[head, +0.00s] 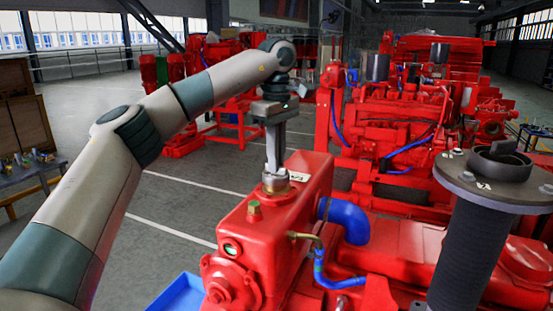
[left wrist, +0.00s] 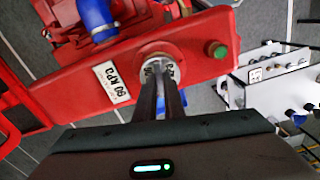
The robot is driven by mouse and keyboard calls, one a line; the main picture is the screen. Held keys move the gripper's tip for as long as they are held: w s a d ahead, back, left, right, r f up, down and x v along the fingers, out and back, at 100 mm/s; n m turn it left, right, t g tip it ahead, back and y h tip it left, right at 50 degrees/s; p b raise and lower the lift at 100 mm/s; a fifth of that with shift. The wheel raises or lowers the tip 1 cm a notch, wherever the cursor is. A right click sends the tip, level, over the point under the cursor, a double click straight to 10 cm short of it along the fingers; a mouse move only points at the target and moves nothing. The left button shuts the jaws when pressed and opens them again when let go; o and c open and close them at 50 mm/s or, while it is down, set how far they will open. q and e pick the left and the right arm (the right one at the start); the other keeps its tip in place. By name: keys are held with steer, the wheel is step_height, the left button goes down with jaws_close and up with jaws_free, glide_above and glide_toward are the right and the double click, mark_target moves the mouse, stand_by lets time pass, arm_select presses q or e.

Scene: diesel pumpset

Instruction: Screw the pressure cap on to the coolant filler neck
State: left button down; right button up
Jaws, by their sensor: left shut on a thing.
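The silver pressure cap (head: 275,182) is at the coolant filler neck on top of the red header tank (head: 262,222). The neck itself is mostly hidden beneath the cap, and I cannot tell whether the threads are engaged. My left gripper (head: 274,166) points straight down from above and is shut on the cap. In the left wrist view the two dark fingers (left wrist: 160,85) meet over the cap (left wrist: 158,68), beside a white label reading 90 KPA (left wrist: 114,82). My right gripper is not in view.
A blue hose (head: 345,217) curves from the tank side. A round grey plate (head: 450,183) on a black ribbed column stands at the right. A blue tray (head: 178,297) lies low in front.

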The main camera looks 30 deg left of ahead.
arm_select(q)
steer(key=m, duration=0.7)
stand_by(0.3)
steer(key=c, duration=1.4)
jaws_free()
steer(key=shift+a, duration=0.1)
steer(key=shift+r, duration=0.1)
steer(key=shift+r, duration=3.4)
